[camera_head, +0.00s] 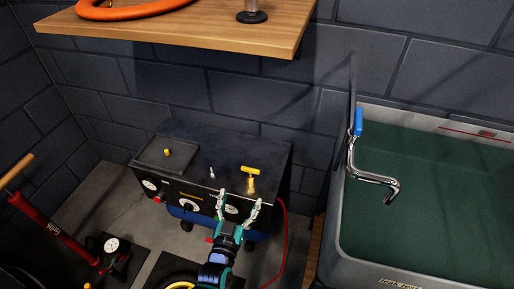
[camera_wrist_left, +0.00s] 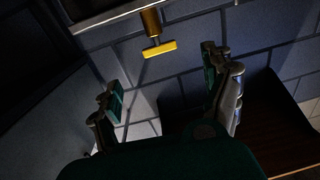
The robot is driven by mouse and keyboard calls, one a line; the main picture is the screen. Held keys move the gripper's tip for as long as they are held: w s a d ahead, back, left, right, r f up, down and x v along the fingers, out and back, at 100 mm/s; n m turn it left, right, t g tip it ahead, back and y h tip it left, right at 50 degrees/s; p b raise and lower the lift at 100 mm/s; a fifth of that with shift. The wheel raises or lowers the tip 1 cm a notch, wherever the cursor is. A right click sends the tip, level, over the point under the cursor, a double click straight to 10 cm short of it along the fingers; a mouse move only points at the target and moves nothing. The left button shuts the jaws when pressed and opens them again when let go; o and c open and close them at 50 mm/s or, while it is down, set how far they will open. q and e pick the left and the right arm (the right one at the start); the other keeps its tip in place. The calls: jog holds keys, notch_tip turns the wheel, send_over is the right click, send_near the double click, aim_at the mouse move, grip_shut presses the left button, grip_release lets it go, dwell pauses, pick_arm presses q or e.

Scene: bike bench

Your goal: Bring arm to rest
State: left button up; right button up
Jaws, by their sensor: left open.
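My left gripper (camera_head: 240,198) is open and empty in front of the dark compressor box (camera_head: 225,155). Its two fingers stand apart, pointing toward the box. A yellow T-shaped handle (camera_head: 250,171) stands on the box just beyond the fingertips. In the left wrist view the open fingers (camera_wrist_left: 165,82) show on both sides, and the yellow handle (camera_wrist_left: 160,49) lies ahead between them. I see no contact between the fingers and the handle. My right gripper does not show.
A wooden shelf (camera_head: 190,31) hangs above the box. A grey basin (camera_head: 345,250) with a chrome tap (camera_head: 372,178) stands at the right. A red floor pump (camera_head: 55,232) is at the left. A red hose (camera_head: 283,240) runs down beside the box.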

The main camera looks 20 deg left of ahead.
pick_arm(q)
jog(key=s+f+m+g+h, duration=0.1)
jog(key=s+f+g, duration=0.6)
jog(key=f, duration=0.5)
jog(key=s+f+m+g+h, duration=0.15)
jog(key=s+f+g, duration=0.35)
jog(key=s+f, duration=0.65)
jog(key=s+a+f+g+y+p, duration=0.1)
jog(key=s+a+g+p, duration=0.1)
jog(key=s+p, duration=0.5)
jog(key=s+a+f+g+y+p, duration=0.1)
jog(key=s+a+p, duration=0.4)
jog(key=s, duration=0.9)
jog(key=f+g+p, duration=0.1)
jog(key=g+p, duration=0.1)
jog(key=p, duration=0.1)
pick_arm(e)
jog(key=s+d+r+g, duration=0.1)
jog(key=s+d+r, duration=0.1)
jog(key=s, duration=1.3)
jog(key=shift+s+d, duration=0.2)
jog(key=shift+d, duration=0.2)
